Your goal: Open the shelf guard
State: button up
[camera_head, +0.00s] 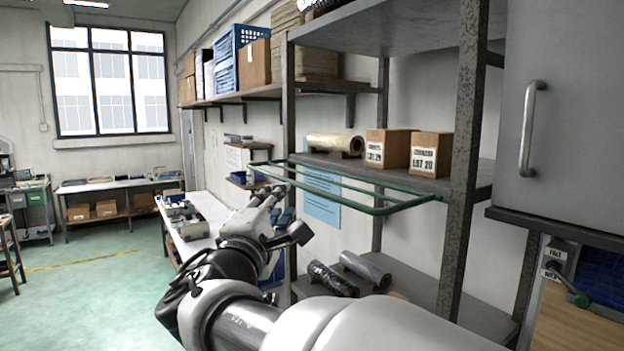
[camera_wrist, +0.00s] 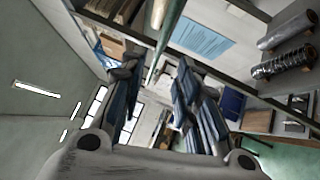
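The shelf guard (camera_head: 330,189) is a green tubular frame with two long rails, level with the middle shelf (camera_head: 400,178). It reaches from near the right front post leftward past the left post, standing out from the shelf's front. My gripper (camera_head: 272,193) is just below the guard's left end. In the wrist view my gripper (camera_wrist: 158,100) has its two fingers spread with a gap between them. A pale green rail (camera_wrist: 166,40) runs down toward this gap; I cannot tell whether it touches a finger. Nothing is visibly held.
Two cardboard boxes (camera_head: 388,149) and a wrapped roll (camera_head: 335,144) sit on the middle shelf. Dark rolls (camera_head: 333,278) lie on the lower shelf. A grey cabinet (camera_head: 575,110) with a handle is at the right. A workbench (camera_head: 205,228) stands left of my gripper; open floor (camera_head: 100,285) lies farther left.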

aim_at(292, 182)
jog(key=p+x, duration=0.1)
jog(key=x, duration=0.9)
jog(key=shift+w+d+r+p, duration=0.1)
jog(key=shift+w+r+p, duration=0.05)
jog(key=shift+w+p, duration=0.25)
jog(key=shift+c, duration=0.5)
grip_shut()
